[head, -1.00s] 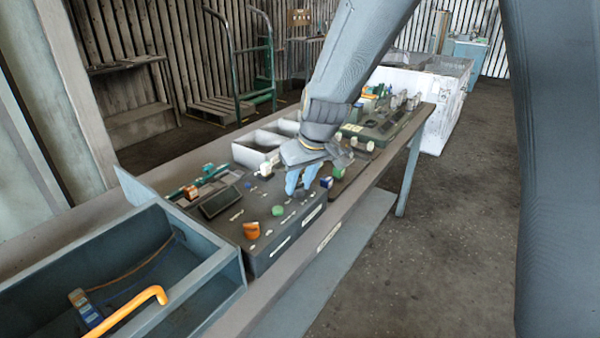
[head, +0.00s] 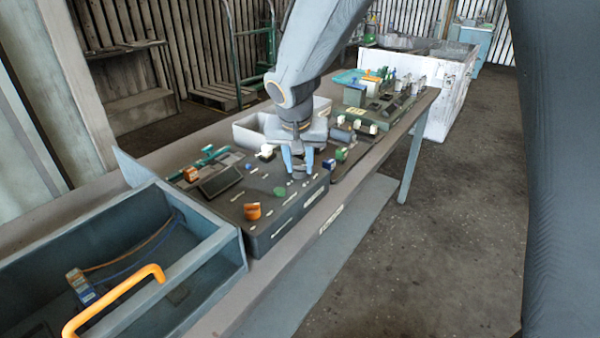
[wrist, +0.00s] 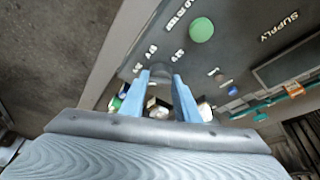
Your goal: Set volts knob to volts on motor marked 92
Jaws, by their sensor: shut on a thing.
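The dark supply box (head: 275,228) lies on the bench, with a green button (head: 279,191), an orange knob (head: 252,211) and a small dark screen (head: 220,180) on top. My gripper (head: 299,172) points down at the box's right end, its blue fingers closed around a dark knob (head: 300,176). In the wrist view my gripper (wrist: 161,78) has the knob mostly hidden between its fingertips. Small white number labels stand around it; the word SUPPLY is readable on the box. The knob's setting cannot be read. No motor marking 92 is legible.
A white divided bin (head: 255,134) stands behind the box. A grey cylinder (head: 342,134) and small coloured parts are close to the right. A green-based panel (head: 372,122) is farther along the bench. An open blue-grey tray (head: 190,278) with an orange handle (head: 120,298) is at left.

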